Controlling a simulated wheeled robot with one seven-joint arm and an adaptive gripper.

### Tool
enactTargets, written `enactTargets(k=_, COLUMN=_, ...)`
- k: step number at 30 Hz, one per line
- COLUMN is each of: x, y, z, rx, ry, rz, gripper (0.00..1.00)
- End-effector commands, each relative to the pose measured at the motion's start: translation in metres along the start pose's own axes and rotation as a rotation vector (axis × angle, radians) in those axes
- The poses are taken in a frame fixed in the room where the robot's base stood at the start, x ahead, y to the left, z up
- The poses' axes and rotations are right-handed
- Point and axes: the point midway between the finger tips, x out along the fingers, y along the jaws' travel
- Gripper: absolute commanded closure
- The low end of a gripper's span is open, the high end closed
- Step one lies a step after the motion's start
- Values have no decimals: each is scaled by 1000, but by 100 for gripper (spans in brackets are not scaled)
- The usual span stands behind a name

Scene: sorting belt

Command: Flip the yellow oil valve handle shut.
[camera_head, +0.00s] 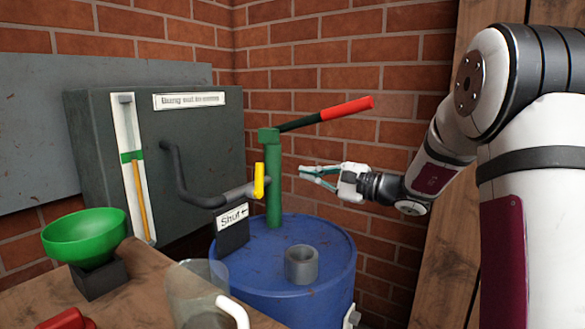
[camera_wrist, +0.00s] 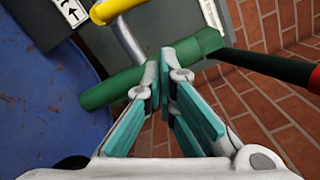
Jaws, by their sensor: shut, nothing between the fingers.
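The yellow valve handle (camera_head: 259,181) stands upright at the end of the grey pipe (camera_head: 205,200), just left of the green pump post. In the wrist view the yellow handle (camera_wrist: 113,9) shows at the top left, partly cut off by the frame edge. My gripper (camera_head: 304,172) is to the right of the handle and the green post, apart from the handle. It also shows in the wrist view (camera_wrist: 166,72), shut and empty, with its teal-padded fingers pointing toward the green post. A "Shut" sign (camera_head: 233,217) with an arrow stands below the handle.
The green hand pump (camera_head: 273,190) with its red-gripped lever (camera_head: 345,108) rises from the blue drum (camera_head: 285,260), between gripper and handle. A grey cup-like ring (camera_head: 301,265) sits on the drum. A green funnel (camera_head: 85,238) and clear jug (camera_head: 197,285) are on the bench.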

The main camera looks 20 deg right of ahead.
Motion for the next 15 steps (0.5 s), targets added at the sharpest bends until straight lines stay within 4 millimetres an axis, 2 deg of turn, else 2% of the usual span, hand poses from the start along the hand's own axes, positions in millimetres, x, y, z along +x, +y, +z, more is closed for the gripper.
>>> enactTargets(k=3, x=-20, y=-2, z=1, rx=-1, ry=2, rz=-1, gripper=100)
enactTargets(k=6, x=-29, y=-2, z=1, rx=-1, ry=0, rz=-1, gripper=100)
enactTargets(k=15, x=-37, y=-1, z=1, rx=-1, ry=-1, rz=-1, gripper=100)
